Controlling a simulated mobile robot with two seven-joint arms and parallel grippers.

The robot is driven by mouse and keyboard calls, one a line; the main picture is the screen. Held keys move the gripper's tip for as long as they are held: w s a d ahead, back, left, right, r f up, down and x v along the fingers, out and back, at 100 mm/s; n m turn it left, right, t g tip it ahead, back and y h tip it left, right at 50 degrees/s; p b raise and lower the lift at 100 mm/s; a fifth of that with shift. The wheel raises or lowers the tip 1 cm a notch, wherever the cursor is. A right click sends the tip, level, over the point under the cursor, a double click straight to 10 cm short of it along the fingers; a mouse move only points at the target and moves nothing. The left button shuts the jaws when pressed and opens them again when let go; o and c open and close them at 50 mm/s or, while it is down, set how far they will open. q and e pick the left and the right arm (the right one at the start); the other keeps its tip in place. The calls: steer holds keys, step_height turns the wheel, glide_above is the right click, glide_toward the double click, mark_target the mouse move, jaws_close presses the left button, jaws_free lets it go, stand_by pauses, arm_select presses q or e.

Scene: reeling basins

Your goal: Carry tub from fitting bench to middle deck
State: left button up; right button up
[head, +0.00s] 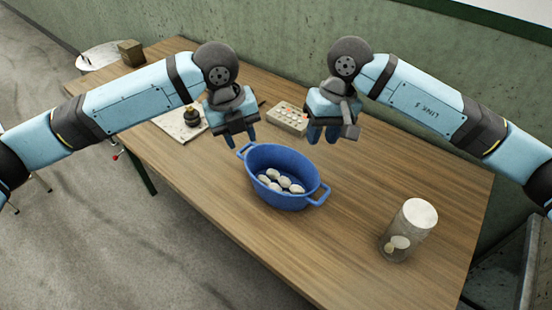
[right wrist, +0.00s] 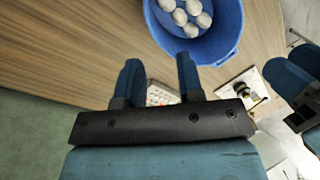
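The blue oval tub (head: 286,158) stands upright on the wooden table (head: 230,205), with a handle at each end and several white cocoon-like lumps (head: 281,181) inside. My left gripper (head: 243,142) is open just behind the tub's left handle, apart from it as far as I can tell. My right gripper (head: 322,135) is open behind the tub's right part, with its fingers spread and empty. In the right wrist view the tub (right wrist: 222,47) lies beyond the open fingertips (right wrist: 160,75), not between them.
A glass jar with a white lid (head: 410,228) stands at the right. A button box (head: 290,119) lies behind the tub. A pale board (head: 178,126) with a dark small object (head: 192,117) and a brown box (head: 131,52) are at the left. The front tabletop is clear.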

mark_target(311, 177)
arm_select(q)
steer(key=shift+s+a+r, duration=0.15)
steer(key=shift+r, duration=0.1)
arm_select(e)
steer(key=shift+w+d+r+h, duration=0.15)
steer(key=shift+d+r+h, duration=0.05)
steer(key=shift+d+h, duration=0.15)
